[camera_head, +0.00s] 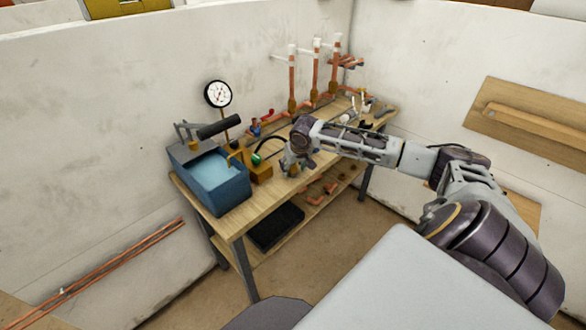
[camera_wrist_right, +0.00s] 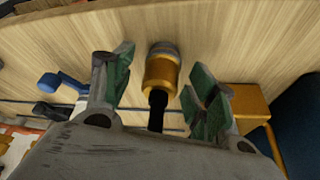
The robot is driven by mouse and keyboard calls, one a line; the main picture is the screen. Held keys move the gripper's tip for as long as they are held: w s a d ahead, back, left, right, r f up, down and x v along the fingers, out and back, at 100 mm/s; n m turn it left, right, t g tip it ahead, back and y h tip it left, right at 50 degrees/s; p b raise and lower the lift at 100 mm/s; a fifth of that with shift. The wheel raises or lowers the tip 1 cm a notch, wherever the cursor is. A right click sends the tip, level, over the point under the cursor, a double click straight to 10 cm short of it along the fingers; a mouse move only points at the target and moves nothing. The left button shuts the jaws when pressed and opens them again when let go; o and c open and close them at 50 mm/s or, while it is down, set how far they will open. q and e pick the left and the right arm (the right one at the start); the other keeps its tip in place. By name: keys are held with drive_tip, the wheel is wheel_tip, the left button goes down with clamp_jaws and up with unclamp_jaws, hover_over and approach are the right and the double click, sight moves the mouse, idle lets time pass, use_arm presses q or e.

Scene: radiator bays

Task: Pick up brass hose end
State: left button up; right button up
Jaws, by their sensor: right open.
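The brass hose end (camera_wrist_right: 161,70) shows in the right wrist view as a gold cylinder with a greyish rim and a black hose behind it. It lies over the wooden bench top (camera_wrist_right: 250,30). My right gripper (camera_wrist_right: 158,75) is open, with its green-padded fingers on either side of the brass hose end and visible gaps between. In the head view my right gripper (camera_head: 296,162) is at the bench's front edge, and it hides the hose end there. My left gripper is not in view.
A blue tank (camera_head: 228,192) of water with a pump handle stands at the bench's left end. A pressure gauge (camera_head: 218,94) rises behind it. A brass block (camera_head: 260,171) stands close left of my gripper. Upright copper pipes (camera_head: 315,75) stand at the back. A lower shelf holds copper fittings.

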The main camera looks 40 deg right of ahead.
drive_tip(key=shift+c, duration=0.5)
drive_tip(key=c, duration=0.8)
drive_tip(key=shift+r, duration=0.15)
wheel_tip(320, 180, up, 9)
drive_tip(key=shift+f+p, duration=0.15)
drive_tip(key=shift+p, duration=0.15)
drive_tip(key=shift+r, duration=0.5)
drive_tip(key=shift+r+p, duration=0.3)
drive_tip(key=shift+r, duration=0.15)
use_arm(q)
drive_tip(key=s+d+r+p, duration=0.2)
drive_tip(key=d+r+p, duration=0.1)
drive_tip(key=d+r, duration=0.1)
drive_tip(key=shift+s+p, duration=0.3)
use_arm(e)
drive_tip(key=shift+r, duration=1.3)
